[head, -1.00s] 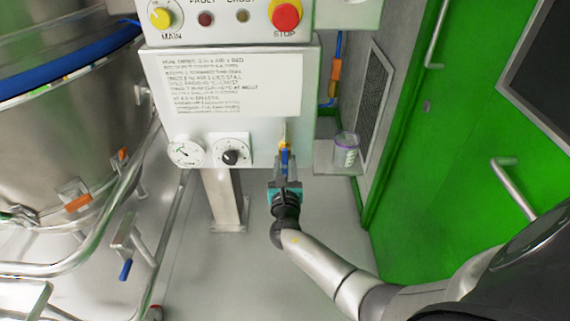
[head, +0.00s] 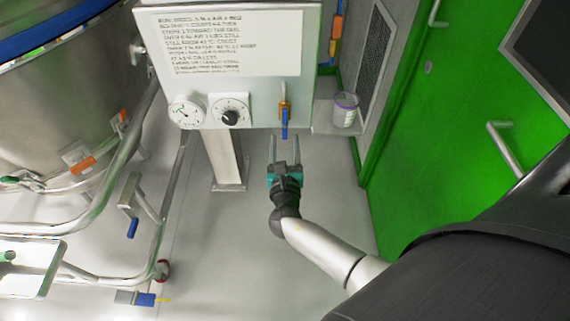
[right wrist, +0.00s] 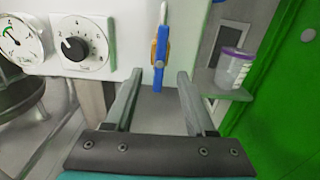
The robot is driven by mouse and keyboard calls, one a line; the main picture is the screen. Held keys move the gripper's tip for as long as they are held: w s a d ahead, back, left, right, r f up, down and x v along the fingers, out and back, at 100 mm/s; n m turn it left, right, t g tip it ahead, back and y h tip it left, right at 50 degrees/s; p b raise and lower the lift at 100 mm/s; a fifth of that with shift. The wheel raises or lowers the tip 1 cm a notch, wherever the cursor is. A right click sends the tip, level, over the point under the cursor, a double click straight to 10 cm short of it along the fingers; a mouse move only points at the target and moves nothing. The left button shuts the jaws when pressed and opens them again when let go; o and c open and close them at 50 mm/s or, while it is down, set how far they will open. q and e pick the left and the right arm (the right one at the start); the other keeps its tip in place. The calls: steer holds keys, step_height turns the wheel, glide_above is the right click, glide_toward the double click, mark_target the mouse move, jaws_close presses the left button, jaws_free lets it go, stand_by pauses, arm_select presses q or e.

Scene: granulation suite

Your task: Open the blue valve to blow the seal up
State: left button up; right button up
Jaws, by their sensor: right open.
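The blue valve (head: 284,126) is a small blue lever on a brass body at the lower right of the white control panel (head: 190,73). Its lever hangs straight down, in line with the thin pipe above it. It also shows in the right wrist view (right wrist: 159,66), upper middle. My right gripper (head: 284,143) is open and empty, just below and in front of the lever, fingers pointing at the panel. In the right wrist view the lever lies between the lines of the two fingers, apart from both. My left gripper is not in view.
A gauge (head: 186,112) and a black knob dial (head: 230,113) sit left of the valve. A lidded tub (head: 345,108) stands on a ledge to the right. A steel vessel (head: 70,115) with rails fills the left. A green door (head: 450,140) is at right.

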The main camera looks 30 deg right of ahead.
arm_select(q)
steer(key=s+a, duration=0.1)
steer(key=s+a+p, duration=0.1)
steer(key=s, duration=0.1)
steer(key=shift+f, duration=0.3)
arm_select(e)
steer(key=v, duration=0.8)
steer(key=s+d+f+m+g+y, duration=0.15)
steer(key=s+f+m+g, duration=0.35)
steer(key=f, duration=0.6)
steer(key=s+d+f+m+g+y, duration=0.1)
steer(key=s+f+m+g+y, duration=0.2)
steer(key=s+f+m, duration=0.55)
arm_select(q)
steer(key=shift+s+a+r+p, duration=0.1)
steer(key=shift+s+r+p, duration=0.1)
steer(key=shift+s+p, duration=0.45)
arm_select(e)
steer(key=s+a+f+m+g+y, duration=0.2)
steer(key=s+f+m+g+y, duration=0.2)
steer(key=s+f+m, duration=0.8)
steer(key=s+m, duration=0.2)
steer(key=s, duration=0.2)
steer(key=shift+a+f+g, duration=0.25)
steer(key=shift+a+g, duration=0.1)
steer(key=shift+g, duration=0.05)
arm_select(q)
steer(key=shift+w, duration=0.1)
arm_select(e)
steer(key=shift+y, duration=0.25)
